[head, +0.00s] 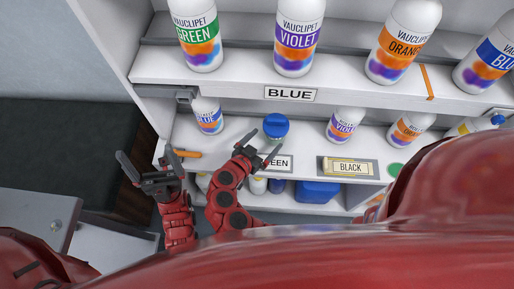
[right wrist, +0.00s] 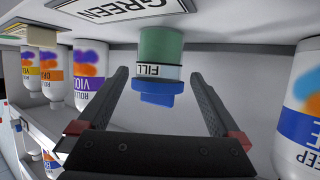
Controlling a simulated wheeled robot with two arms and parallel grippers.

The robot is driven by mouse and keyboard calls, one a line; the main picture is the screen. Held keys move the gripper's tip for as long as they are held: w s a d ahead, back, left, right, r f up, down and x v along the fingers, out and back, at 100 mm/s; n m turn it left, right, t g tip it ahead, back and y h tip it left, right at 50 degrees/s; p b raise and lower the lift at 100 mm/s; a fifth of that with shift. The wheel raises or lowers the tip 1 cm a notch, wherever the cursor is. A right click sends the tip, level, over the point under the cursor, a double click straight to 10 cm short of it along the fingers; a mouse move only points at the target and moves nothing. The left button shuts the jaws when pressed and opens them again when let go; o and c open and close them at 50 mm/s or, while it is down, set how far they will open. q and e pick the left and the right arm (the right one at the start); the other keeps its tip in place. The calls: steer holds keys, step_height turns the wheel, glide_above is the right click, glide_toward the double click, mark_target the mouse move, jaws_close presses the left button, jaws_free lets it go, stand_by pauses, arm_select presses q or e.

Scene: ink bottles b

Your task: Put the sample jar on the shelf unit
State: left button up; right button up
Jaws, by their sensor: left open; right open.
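The sample jar is a small greenish jar with a blue lid (head: 275,126). It stands upright on the middle shelf of the white shelf unit (head: 245,122), behind the partly hidden GREEN label. In the right wrist view the jar (right wrist: 159,60) appears upside down, with its FILL label between my open fingers' lines. My right gripper (head: 259,147) is open just in front of the jar; I cannot tell whether it touches. My left gripper (head: 152,165) is open and empty, left of the right one, in front of the unit's left end.
A BLUE bottle (head: 208,115) stands left of the jar, and a VIOLET bottle (head: 345,124) to its right. Large bottles line the shelf above. An orange marker (head: 187,153) lies near the left shelf edge. A blue container (head: 317,191) sits on the lower shelf.

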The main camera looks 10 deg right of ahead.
steer(key=v, duration=0.5)
steer(key=shift+s+a+r, duration=0.1)
steer(key=shift+s+a, duration=0.05)
stand_by(0.3)
